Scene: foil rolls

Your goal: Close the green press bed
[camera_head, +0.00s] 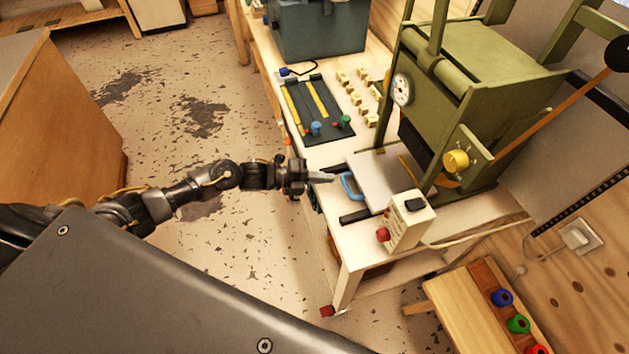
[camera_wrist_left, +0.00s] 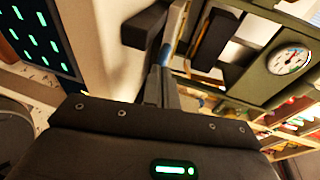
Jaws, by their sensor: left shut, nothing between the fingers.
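The green press (camera_head: 455,85) stands on the white table at the right of the head view. Its flat pale bed (camera_head: 378,178) sticks out of the press toward the left, over dark rails. A blue handle (camera_head: 350,187) is on the bed's front edge. My left gripper (camera_head: 328,177) is shut and empty, its fingertips close to the blue handle; I cannot tell whether they touch it. In the left wrist view the shut fingers (camera_wrist_left: 160,88) point toward a blue part, with the press's gauge (camera_wrist_left: 290,60) at the right. My right gripper is not in view.
A white control box (camera_head: 407,222) with a red knob stands on the table in front of the press. A dark tray (camera_head: 318,105) with yellow strips and several small blocks lie behind the bed. A wooden bench (camera_head: 480,305) with coloured rolls is at the lower right.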

